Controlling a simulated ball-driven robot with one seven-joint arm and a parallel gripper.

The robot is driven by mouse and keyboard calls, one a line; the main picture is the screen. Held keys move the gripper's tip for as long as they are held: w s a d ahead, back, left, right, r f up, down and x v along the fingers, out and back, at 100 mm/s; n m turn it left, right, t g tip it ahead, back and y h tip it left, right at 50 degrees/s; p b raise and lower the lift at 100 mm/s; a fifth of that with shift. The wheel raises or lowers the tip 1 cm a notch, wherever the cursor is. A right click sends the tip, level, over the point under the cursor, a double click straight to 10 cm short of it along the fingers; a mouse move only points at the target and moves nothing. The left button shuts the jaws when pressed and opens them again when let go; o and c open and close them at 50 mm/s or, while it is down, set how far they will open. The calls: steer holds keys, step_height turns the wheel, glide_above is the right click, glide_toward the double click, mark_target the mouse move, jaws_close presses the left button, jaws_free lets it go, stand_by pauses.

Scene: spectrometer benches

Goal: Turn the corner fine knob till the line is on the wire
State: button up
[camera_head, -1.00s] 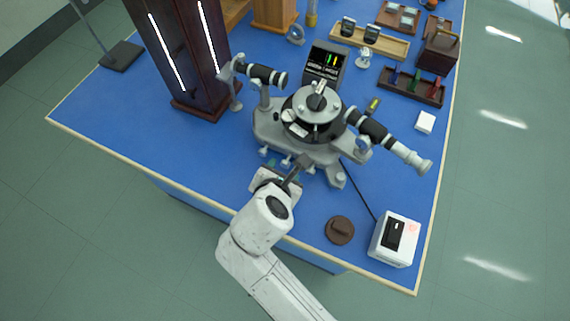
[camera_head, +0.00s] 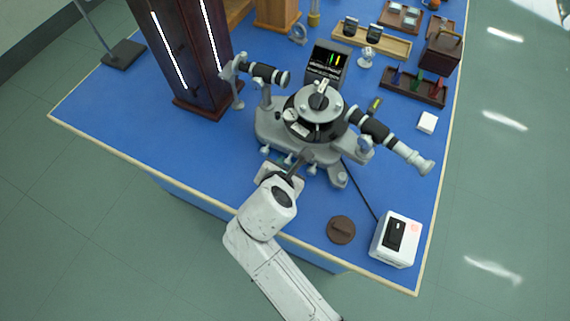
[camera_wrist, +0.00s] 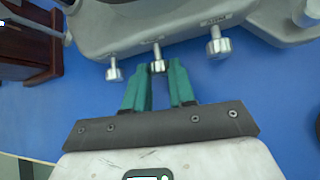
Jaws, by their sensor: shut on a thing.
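The grey spectrometer (camera_head: 290,140) stands on the blue bench, with small silver knobs along its near edge. In the wrist view, three of them show: a left knob (camera_wrist: 114,73), a middle knob (camera_wrist: 157,64) and a right knob (camera_wrist: 218,45). My gripper (camera_wrist: 158,72) has its teal fingertips on either side of the middle knob and is shut on it. The lettering above the knobs is too small to read surely. A small dark screen (camera_head: 327,62) behind the spectrometer shows green and yellow lines; the wire cannot be made out.
A telescope tube (camera_head: 390,138) reaches out to the right, and another tube (camera_head: 262,72) to the left. A white lamp box (camera_head: 394,240) and a brown round lid (camera_head: 341,229) are at the near right. A tall dark wooden cabinet (camera_head: 182,50) stands at the left. The front-left bench is clear.

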jaws_close()
steer(key=shift+d, duration=0.1)
steer(key=shift+s+d+f+m+t+y, duration=0.1)
steer(key=shift+d+f+m+t+y, duration=0.1)
steer(key=shift+m+t+y, duration=0.45)
steer(key=shift+d+f+m+t+y+b, duration=0.1)
steer(key=shift+m+t+y+b, duration=0.45)
steer(key=shift+y, duration=0.7)
steer(key=o, duration=0.7)
jaws_free()
